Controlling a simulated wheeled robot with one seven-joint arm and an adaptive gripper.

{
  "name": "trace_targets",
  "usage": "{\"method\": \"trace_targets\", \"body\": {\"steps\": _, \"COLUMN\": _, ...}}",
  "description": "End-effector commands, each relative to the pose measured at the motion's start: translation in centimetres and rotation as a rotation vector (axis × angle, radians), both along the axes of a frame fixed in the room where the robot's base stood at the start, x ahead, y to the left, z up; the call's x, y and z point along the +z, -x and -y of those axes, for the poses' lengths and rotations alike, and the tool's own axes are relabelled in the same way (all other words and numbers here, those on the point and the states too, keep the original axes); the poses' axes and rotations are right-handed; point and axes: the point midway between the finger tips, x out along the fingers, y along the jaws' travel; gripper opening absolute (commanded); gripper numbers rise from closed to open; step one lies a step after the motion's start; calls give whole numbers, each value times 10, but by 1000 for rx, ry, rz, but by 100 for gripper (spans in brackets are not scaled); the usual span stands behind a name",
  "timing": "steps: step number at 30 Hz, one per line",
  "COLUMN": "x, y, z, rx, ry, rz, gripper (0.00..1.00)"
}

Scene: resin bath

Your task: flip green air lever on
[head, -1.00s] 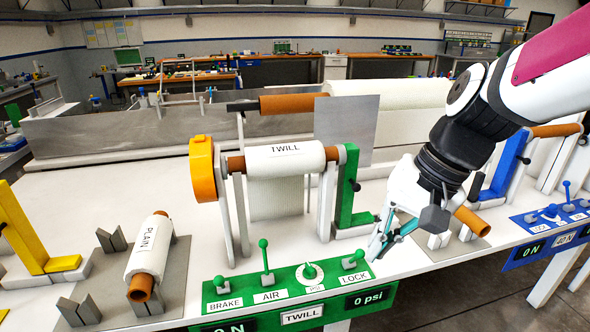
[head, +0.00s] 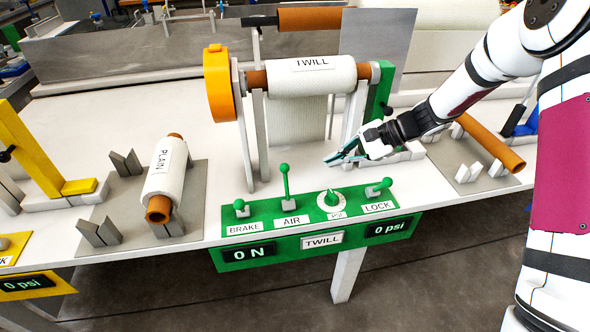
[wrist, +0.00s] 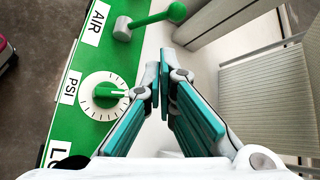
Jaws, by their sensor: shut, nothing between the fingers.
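The green AIR lever (head: 285,182) stands nearly upright on the green panel, between the BRAKE lever (head: 240,207) and the PSI dial (head: 331,200). In the wrist view the AIR lever (wrist: 155,18) lies ahead and to the left of the fingertips, and the dial (wrist: 105,96) is left of them. My gripper (head: 335,160) is shut and empty, above the table behind the dial, to the right of the AIR lever and apart from it. In the wrist view my gripper (wrist: 164,80) has its teal fingers together at the tips.
The LOCK lever (head: 380,186) stands right of the dial. The TWILL roll (head: 312,76) on its stand rises behind the panel. The panel's displays (head: 250,252) read 0 N and 0 psi. The PLAIN roll (head: 165,170) lies on a rack to the left.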

Motion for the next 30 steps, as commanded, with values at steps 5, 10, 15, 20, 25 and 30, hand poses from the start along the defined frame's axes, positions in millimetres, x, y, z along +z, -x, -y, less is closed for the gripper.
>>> {"method": "trace_targets", "body": {"steps": 5, "x": -31, "y": -18, "z": -1, "rx": -65, "ry": -59, "rz": -48, "gripper": 0}}
{"method": "trace_targets", "body": {"steps": 10, "x": -39, "y": -24, "z": -2, "rx": -87, "ry": -79, "rz": -62, "gripper": 0}}
{"method": "trace_targets", "body": {"steps": 15, "x": -39, "y": -24, "z": -2, "rx": -89, "ry": -80, "rz": -62, "gripper": 0}}
{"method": "trace_targets", "body": {"steps": 20, "x": -39, "y": -24, "z": -3, "rx": -88, "ry": -80, "rz": -63, "gripper": 0}}
{"method": "trace_targets", "body": {"steps": 25, "x": -45, "y": -24, "z": -12, "rx": -85, "ry": -80, "rz": -65, "gripper": 0}}
{"method": "trace_targets", "body": {"steps": 30, "x": -60, "y": -26, "z": -36, "rx": -84, "ry": -80, "rz": -65, "gripper": 0}}
